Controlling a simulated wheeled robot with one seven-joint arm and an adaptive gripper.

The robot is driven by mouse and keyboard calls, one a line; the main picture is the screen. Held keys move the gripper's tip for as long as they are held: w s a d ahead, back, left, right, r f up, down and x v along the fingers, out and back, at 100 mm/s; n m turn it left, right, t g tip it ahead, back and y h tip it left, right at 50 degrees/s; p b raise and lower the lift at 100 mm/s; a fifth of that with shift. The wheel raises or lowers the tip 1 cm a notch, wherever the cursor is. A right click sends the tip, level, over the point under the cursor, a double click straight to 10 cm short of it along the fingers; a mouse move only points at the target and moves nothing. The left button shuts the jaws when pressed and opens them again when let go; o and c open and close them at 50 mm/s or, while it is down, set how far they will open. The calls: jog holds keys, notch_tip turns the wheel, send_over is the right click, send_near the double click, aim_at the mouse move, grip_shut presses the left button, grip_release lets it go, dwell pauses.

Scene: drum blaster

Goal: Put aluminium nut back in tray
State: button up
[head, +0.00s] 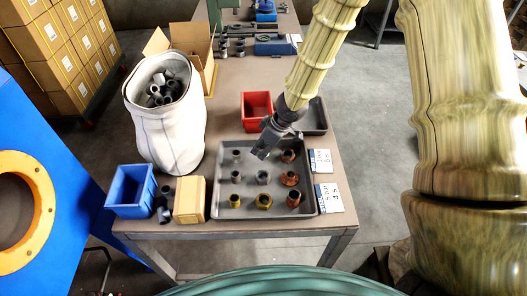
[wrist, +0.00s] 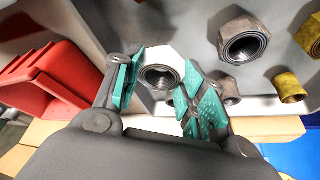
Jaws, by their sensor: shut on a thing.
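The grey tray (head: 222,196) lies on the table and holds several nut and pipe-like parts in grey, rusty brown and brass colours. My gripper (head: 263,153) is over the back part of this tray in the head view. In the wrist view, my gripper (wrist: 158,88) is shut on a pale silver hex nut, the aluminium nut (wrist: 148,55), with its threaded hole facing the camera. The held nut is hard to make out in the head view, and I cannot tell whether it touches the tray floor. A darker hex nut (wrist: 232,28) is to its right.
A red bin (head: 256,106) and a second dark tray (head: 314,120) stand behind the tray. A white sack of fittings (head: 172,130), a blue bin (head: 130,192) and a tan block (head: 190,200) stand left. Labelled cards (head: 329,198) lie at the right.

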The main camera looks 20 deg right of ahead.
jog(key=shift+f, duration=1.45)
jog(key=shift+a+f, duration=0.1)
jog(key=shift+f, duration=0.05)
jog(key=o, duration=1)
jog(key=shift+p+v, duration=0.95)
jog(key=shift+v, duration=5.2)
jog(key=shift+w, duration=0.1)
